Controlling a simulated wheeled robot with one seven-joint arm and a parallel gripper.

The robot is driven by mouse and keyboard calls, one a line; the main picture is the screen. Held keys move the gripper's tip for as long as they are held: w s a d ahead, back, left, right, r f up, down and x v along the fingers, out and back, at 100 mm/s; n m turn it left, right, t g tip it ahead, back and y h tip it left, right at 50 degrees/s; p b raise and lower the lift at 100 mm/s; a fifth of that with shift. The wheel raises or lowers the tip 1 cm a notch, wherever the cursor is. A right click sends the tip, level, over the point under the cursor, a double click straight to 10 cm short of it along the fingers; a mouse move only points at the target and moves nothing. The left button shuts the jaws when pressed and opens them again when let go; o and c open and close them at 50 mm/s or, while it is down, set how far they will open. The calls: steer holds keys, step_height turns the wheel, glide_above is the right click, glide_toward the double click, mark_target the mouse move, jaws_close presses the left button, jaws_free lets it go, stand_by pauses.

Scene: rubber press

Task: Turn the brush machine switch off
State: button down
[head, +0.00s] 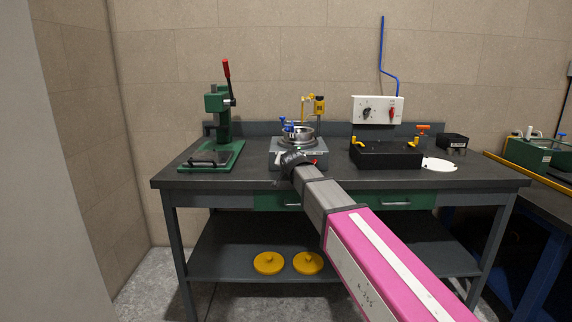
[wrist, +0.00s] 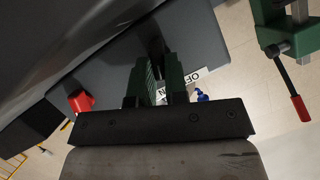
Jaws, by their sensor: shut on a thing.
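The brush machine (head: 283,145) is a grey box with a round metal bowl on top, near the middle of the bench. My gripper (head: 290,157) is at its front face. In the wrist view, my gripper's two green fingers (wrist: 157,72) are close together on a small dark switch at the panel, mostly hidden between them. A red button or knob (wrist: 80,101) stands on the same panel, to the left of the fingers in the wrist view.
A green hand press (head: 216,130) with a red-tipped lever stands left of the machine. A black box (head: 385,156) with yellow clamps and a white disc (head: 439,165) are to the right. A white wall panel (head: 377,110) hangs behind.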

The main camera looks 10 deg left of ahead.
steer(key=n+h, duration=0.2)
steer(key=n, duration=0.1)
steer(key=shift+s+a+n+t+h, duration=0.1)
steer(key=shift+a+n+t+h, duration=0.2)
steer(key=shift+a, duration=0.1)
steer(key=n+h, duration=0.2)
steer(key=n, duration=0.1)
steer(key=shift+a+t, duration=0.2)
steer(key=shift+t, duration=0.1)
steer(key=shift+n, duration=0.3)
steer(key=c, duration=1.1)
jaws_free()
steer(key=shift+c, duration=0.2)
steer(key=shift+s, duration=0.15)
steer(key=v, duration=1)
steer(key=shift+s, duration=0.3)
steer(key=shift+a, duration=0.1)
